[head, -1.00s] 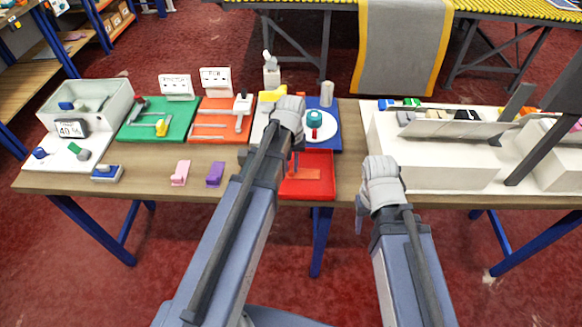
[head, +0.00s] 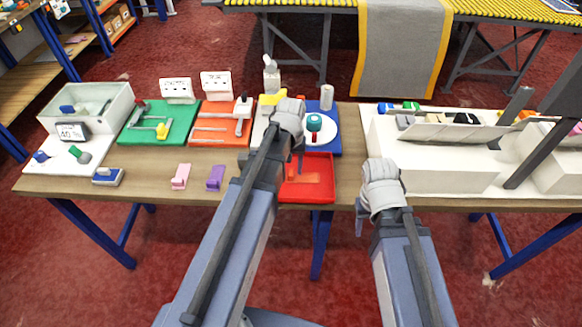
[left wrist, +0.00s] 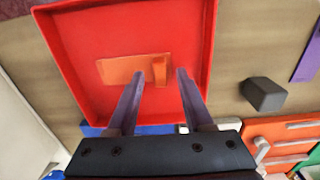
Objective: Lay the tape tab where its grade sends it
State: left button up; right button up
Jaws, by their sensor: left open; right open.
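An orange tape tab (left wrist: 122,71) with a small upright fin lies flat in a red tray (left wrist: 185,15). The tab (head: 308,178) and the tray (head: 313,198) also show in the head view, partly hidden by my left arm. My left gripper (left wrist: 161,76) is open and empty over the tray, and the fin appears between its two fingertips without visible contact. Its height above the tab is hard to tell. My right gripper (head: 366,222) hangs near the front table edge, right of the tray; its fingers are mostly hidden.
A green board (head: 133,136), an orange board (head: 200,138) and a blue board (head: 331,149) line the back, with white sign cards behind. Pink (head: 181,177) and purple (head: 215,178) pieces lie in front. A white bin (head: 430,175) stands right.

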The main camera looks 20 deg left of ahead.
aim_at(291, 172)
pick_arm(q)
notch_tip(291, 172, up, 12)
jog(key=p, duration=1.1)
jog(key=s+d+m+y, duration=0.1)
jog(key=s+d+m, duration=0.6)
jog(key=s+d, duration=0.6)
jog(key=shift+s+d+f, duration=0.15)
jog(key=shift+s+d, duration=0.25)
jog(key=shift+f+b, duration=0.85)
jog(key=shift+b, duration=0.05)
